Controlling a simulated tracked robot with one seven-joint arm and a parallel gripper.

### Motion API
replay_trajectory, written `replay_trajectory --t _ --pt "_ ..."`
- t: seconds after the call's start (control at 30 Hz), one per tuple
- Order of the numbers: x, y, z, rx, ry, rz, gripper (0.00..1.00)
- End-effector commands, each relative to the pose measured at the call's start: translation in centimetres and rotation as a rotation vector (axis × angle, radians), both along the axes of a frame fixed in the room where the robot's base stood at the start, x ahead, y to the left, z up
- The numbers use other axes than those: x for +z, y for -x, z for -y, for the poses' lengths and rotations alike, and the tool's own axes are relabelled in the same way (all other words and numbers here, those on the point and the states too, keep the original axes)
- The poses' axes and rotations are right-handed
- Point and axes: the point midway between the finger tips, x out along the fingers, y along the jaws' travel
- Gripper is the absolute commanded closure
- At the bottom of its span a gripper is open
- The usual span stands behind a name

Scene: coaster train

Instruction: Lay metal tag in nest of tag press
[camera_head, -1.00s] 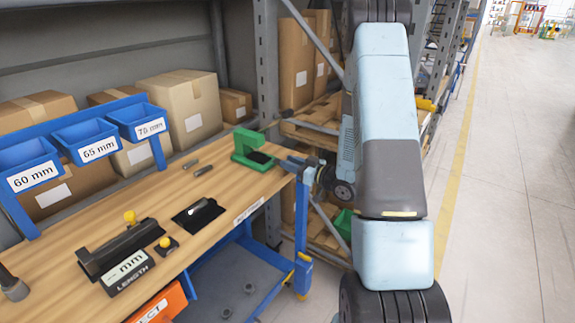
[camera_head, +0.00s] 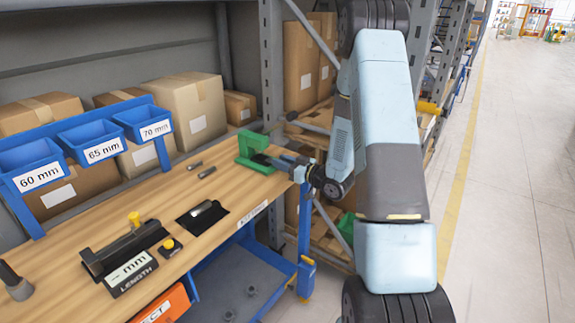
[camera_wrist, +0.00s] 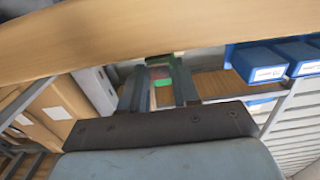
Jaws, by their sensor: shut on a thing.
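My gripper (camera_head: 276,160) reaches in from the right, low at the front of the press. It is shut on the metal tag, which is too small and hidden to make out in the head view. In the wrist view the two fingers of my gripper (camera_wrist: 160,84) stand apart, with small green and reddish patches between them; I cannot tell which belongs to the tag. The nest is hidden by the fingers.
Blue bins (camera_head: 90,142) marked 60, 65 and 70 mm hang along the bench's back. A length gauge (camera_head: 125,252) and a black pad with a metal cylinder (camera_head: 203,213) lie nearer. Two short dark rods (camera_head: 207,171) lie left of the press.

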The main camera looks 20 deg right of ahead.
Motion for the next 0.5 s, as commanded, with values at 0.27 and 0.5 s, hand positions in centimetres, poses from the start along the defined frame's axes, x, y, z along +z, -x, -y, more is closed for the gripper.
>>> replay_trajectory --t 0.27,0.5 --pt "-0.2 -1.5 -1.1 0.001 0.0 0.0 0.98" --pt "-0.3 -2.7 -2.0 0.0 0.0 0.0 0.98"
